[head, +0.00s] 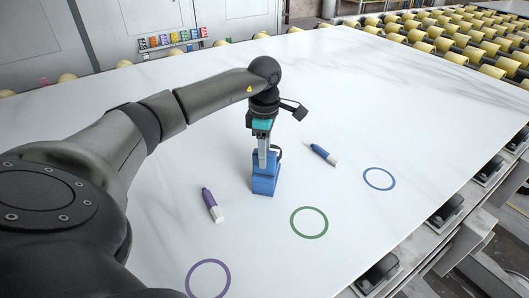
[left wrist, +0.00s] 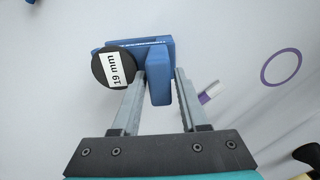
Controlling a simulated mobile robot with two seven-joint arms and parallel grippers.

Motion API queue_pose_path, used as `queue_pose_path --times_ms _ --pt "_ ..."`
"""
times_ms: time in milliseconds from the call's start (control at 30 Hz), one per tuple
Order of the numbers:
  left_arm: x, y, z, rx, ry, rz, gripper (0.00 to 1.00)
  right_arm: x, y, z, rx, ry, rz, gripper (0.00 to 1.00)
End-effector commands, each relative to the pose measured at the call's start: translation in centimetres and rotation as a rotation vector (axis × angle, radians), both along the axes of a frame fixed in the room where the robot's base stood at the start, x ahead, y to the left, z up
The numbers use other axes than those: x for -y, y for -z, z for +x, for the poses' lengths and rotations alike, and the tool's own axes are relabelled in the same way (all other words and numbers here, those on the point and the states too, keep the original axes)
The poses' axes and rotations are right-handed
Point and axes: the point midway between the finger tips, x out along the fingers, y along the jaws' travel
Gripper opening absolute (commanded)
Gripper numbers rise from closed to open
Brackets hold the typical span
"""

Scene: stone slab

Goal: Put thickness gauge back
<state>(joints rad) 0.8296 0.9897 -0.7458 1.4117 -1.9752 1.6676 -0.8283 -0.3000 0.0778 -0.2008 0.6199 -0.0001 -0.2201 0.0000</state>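The thickness gauge (head: 264,173) is a blue block standing on the white stone slab (head: 350,100), left of the middle in the head view. In the left wrist view the gauge (left wrist: 160,88) shows a black round dial with a white label that seems to read "19 mm". My left gripper (head: 262,152) points down at it from above. In the left wrist view its two fingers (left wrist: 160,75) stand apart, one on each side of the gauge's upright blue part, with a narrow gap seen at the right finger. My right gripper is not in view.
A purple marker (head: 212,206) and a blue marker (head: 323,154) lie on the slab near the gauge. Purple (head: 208,261), green (head: 325,222) and blue (head: 393,180) circles are drawn on it. Yellow rollers (head: 447,44) run behind. The slab's far right is clear.

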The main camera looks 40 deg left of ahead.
Motion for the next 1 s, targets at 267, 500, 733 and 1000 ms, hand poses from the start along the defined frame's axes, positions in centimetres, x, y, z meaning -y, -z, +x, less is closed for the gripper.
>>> queue_pose_path --times_ms 267,500,733,1000 --pt "0.0 0.0 0.0 -0.001 0.0 0.0 0.62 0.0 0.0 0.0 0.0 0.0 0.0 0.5" --pt "0.0 -0.8 0.0 0.0 0.0 0.0 0.62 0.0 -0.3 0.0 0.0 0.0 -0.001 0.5" --pt "0.0 -5.3 0.1 0.004 -0.001 0.001 0.62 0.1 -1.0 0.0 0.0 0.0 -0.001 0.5" --pt "0.0 -10.6 0.1 0.004 0.001 0.0 0.62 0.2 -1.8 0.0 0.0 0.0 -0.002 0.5"
